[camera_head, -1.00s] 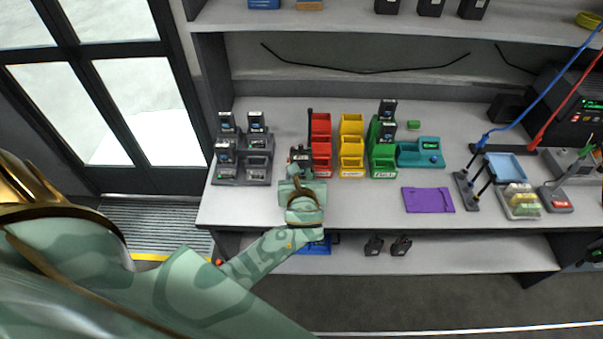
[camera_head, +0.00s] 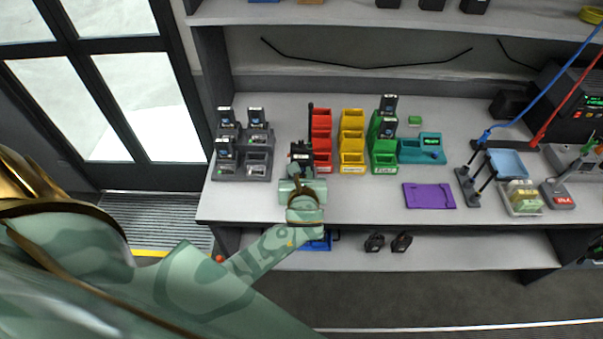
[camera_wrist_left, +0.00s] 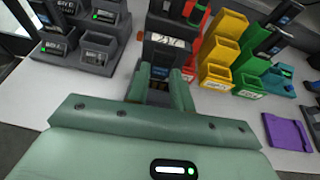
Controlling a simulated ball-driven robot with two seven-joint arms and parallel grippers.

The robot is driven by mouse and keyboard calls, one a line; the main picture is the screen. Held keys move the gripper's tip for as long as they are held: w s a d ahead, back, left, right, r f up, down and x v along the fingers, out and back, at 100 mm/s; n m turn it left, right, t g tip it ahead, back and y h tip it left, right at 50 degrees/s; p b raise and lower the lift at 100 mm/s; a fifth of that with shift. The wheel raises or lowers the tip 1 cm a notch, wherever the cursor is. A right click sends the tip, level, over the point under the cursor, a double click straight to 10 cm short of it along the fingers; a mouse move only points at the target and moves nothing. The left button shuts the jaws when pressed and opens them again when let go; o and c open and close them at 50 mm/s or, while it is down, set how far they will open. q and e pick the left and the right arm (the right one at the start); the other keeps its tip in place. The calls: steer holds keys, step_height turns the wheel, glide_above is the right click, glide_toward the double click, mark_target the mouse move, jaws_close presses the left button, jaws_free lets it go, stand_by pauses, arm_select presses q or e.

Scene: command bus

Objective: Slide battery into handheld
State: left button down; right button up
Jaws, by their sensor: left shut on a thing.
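Dark batteries with blue-marked tops (camera_head: 257,114) stand in the grey charger rack (camera_head: 262,178) to the left. One front rack slot looks empty. My right gripper is not in view.
Red bins (camera_head: 321,120), yellow bins (camera_head: 351,118) and green bins (camera_head: 384,172) stand right of the handheld. Dark devices stand at the green bins. A teal tester (camera_head: 410,155) and purple mat (camera_head: 428,196) lie further right. Two dark devices (camera_head: 375,243) sit on the lower shelf.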

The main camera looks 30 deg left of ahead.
arm_select(q)
steer(key=shift+f, duration=0.15)
steer(key=c, duration=1.1)
jaws_free()
steer(key=shift+c, duration=0.2)
steer(key=p+v, duration=0.2)
steer(key=v, duration=1.4)
steer(key=shift+s+d, duration=0.1)
